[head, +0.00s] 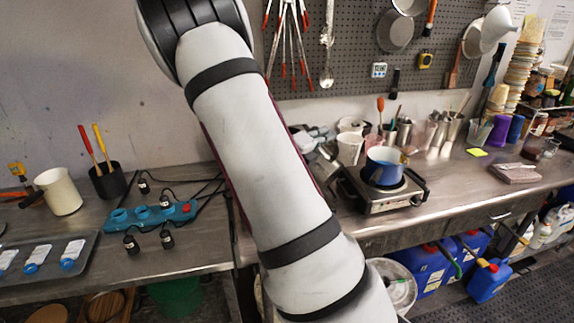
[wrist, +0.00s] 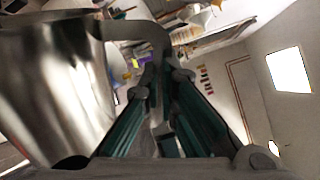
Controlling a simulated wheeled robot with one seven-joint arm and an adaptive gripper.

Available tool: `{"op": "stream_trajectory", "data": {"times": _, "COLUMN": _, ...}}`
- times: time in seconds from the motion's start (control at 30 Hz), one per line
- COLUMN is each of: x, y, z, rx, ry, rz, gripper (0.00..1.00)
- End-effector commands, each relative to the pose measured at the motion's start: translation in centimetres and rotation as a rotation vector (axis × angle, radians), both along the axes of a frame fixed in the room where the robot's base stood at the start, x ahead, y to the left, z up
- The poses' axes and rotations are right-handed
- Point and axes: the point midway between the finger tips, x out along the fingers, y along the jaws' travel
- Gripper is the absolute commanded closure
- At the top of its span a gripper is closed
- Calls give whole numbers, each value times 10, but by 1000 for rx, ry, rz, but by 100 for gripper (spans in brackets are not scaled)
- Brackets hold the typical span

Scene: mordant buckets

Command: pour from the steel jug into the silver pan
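The steel jug (wrist: 55,85) fills the left of the wrist view, close to the camera. Its handle (wrist: 137,30) reaches across to the fingertips of my gripper (wrist: 163,72), which close together on it. The inside of the jug is not visible. In the head view my arm crosses the middle, and the gripper and jug do not show. A round silver pan (head: 395,32) hangs on the pegboard there. I see no silver pan standing on the benches; my arm hides part of them.
A blue pot (head: 384,166) sits on a hot plate (head: 383,193) on the right bench. Cups and tools crowd the back of the right bench.

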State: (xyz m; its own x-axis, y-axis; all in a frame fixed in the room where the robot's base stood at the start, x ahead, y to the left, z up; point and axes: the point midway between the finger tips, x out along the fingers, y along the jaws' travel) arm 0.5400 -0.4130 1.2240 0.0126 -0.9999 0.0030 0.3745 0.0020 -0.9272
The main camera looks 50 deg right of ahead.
Motion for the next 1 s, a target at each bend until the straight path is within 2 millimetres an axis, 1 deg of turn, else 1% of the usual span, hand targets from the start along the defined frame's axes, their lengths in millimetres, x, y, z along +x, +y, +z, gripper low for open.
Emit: {"op": "stream_trajectory", "data": {"times": 1.0, "x": 7, "y": 0, "z": 7, "rx": -3, "ry": 53, "rz": 0, "gripper": 100}}
